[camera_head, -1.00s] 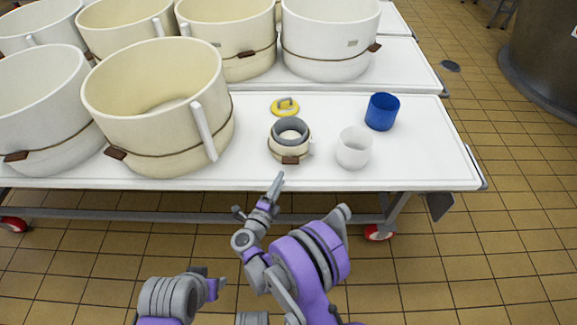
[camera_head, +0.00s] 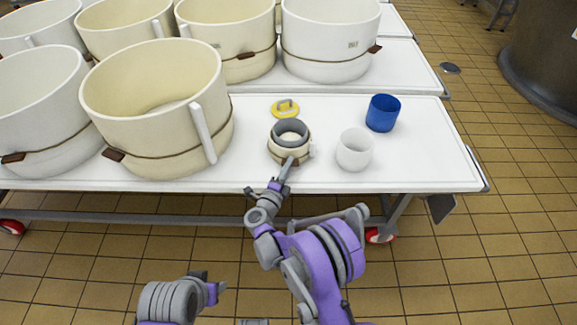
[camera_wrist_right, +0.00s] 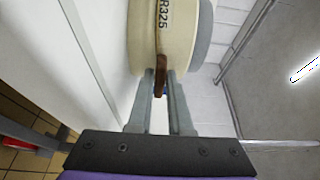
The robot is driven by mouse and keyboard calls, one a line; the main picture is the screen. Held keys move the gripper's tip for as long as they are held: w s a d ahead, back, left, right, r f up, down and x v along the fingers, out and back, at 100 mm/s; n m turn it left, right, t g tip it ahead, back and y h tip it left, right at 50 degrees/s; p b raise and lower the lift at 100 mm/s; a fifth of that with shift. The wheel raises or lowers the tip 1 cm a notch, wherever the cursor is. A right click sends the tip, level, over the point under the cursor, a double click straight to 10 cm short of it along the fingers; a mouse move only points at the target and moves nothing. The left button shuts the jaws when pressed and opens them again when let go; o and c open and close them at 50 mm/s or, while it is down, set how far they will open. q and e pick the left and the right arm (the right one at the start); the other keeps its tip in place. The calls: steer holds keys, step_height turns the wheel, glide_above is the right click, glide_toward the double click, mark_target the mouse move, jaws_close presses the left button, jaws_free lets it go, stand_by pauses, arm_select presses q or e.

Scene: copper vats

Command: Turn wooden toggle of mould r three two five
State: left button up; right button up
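The small cream mould (camera_head: 276,155) stands upright near the front edge of the white table. In the right wrist view the mould (camera_wrist_right: 147,35) bears the label R325, and its brown wooden toggle (camera_wrist_right: 160,76) sticks out towards my right gripper (camera_wrist_right: 161,80). The two grey fingers stand on either side of the toggle, with a gap between them. Whether they touch it I cannot tell. In the head view my right gripper (camera_head: 286,168) reaches the mould's front and hides the toggle. Part of my left arm shows at the lower left, but its fingers do not.
A grey cup-like piece (camera_head: 290,131) sits in the small mould. A white cup (camera_head: 354,150), a blue cup (camera_head: 382,113) and a yellow ring-shaped item (camera_head: 285,109) stand near. A large cream mould (camera_head: 150,125) is at left. The table's (camera_head: 435,150) right end is clear.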

jaws_close()
steer(key=shift+m, duration=0.4)
steer(key=m+g+y, duration=0.1)
steer(key=m, duration=0.2)
steer(key=shift+r+p, duration=0.2)
steer(key=shift+p, duration=0.2)
steer(key=m+g+y, duration=0.1)
steer(key=m, duration=0.2)
steer(key=shift+d+m+y, duration=0.1)
steer(key=shift+m+y, duration=0.2)
steer(key=shift+y, duration=0.1)
steer(key=m+g+y, duration=0.1)
steer(key=m, duration=0.2)
steer(key=shift+d+y, duration=0.15)
steer(key=shift+y, duration=0.25)
steer(key=shift+r+m+y+b, duration=0.1)
steer(key=shift+m+y+b, duration=0.35)
steer(key=shift+m+y, duration=0.9)
steer(key=shift+m, duration=0.25)
